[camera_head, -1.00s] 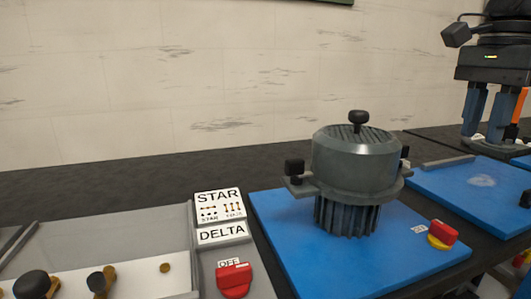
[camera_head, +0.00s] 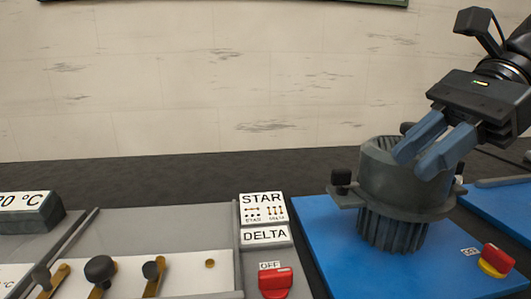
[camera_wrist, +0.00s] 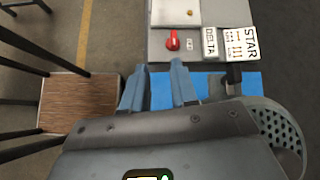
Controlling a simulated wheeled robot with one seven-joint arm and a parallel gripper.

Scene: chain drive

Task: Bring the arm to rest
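My gripper (camera_head: 413,165) is at the right of the head view, tilted with its two blue fingers pointing down and left. The fingers are apart with nothing visible between them; the wrist view also shows the gap (camera_wrist: 158,66). In the head view the fingers overlap the top of a grey finned motor (camera_head: 375,185). They seem to be in front of it; I cannot tell how close. The motor's perforated end (camera_wrist: 285,125) shows at the right in the wrist view.
The motor stands on a blue board (camera_head: 345,265) with a red and yellow switch (camera_head: 495,260). A grey panel with a STAR/DELTA sign (camera_head: 262,208) and red OFF switch (camera_head: 275,282) is left of it. A wooden chair seat (camera_wrist: 75,100) shows in the wrist view.

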